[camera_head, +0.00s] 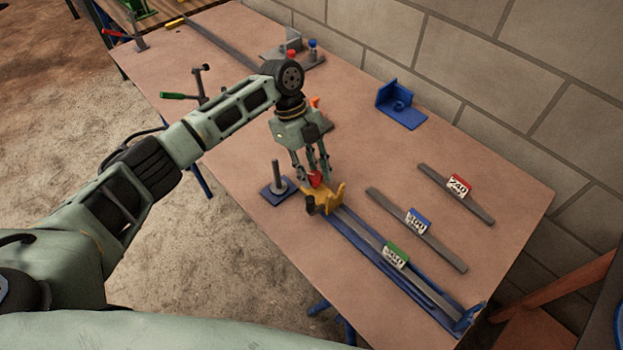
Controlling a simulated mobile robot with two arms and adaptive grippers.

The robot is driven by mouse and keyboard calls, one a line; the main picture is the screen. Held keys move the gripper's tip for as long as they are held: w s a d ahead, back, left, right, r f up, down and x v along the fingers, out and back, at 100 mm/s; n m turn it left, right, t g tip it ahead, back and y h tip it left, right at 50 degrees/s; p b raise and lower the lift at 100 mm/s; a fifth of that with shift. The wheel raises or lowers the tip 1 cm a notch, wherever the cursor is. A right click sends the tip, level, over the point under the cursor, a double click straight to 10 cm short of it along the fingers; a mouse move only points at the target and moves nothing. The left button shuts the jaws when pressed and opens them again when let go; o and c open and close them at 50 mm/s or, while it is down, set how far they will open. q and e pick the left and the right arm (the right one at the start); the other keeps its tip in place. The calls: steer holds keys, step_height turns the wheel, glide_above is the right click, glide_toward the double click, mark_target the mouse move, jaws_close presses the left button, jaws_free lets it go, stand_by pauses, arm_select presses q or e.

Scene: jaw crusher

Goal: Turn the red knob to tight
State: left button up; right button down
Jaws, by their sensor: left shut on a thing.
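My right gripper is not in view.
A blue plate with an upright grey post (275,175) stands just left of the yellow block. Bars with a blue tag (418,221) and a red tag (459,186) lie to the right. A blue bracket (401,104) stands near the block wall. The table's near-left edge is clear.

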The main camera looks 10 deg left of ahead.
arm_select(q)
steer(key=m+b, duration=0.1)
steer(key=m+y+b, duration=0.1)
steer(key=m, duration=0.1)
steer(key=shift+f+g, duration=0.3)
steer(key=shift+g, duration=0.1)
steer(key=shift+a+r+m+y+b, duration=0.1)
steer(key=shift+m+y+b, duration=0.2)
steer(key=shift+m+b, duration=0.5)
steer(key=shift+w, duration=0.1)
steer(key=o, duration=1)
steer(key=shift+a+r, duration=0.1)
steer(key=shift+a, duration=0.05)
steer(key=shift+w+r, duration=0.1)
steer(key=shift+r, duration=0.1)
steer(key=v, duration=1.1)
steer(key=shift+w+r, duration=0.2)
steer(key=shift+r, duration=0.05)
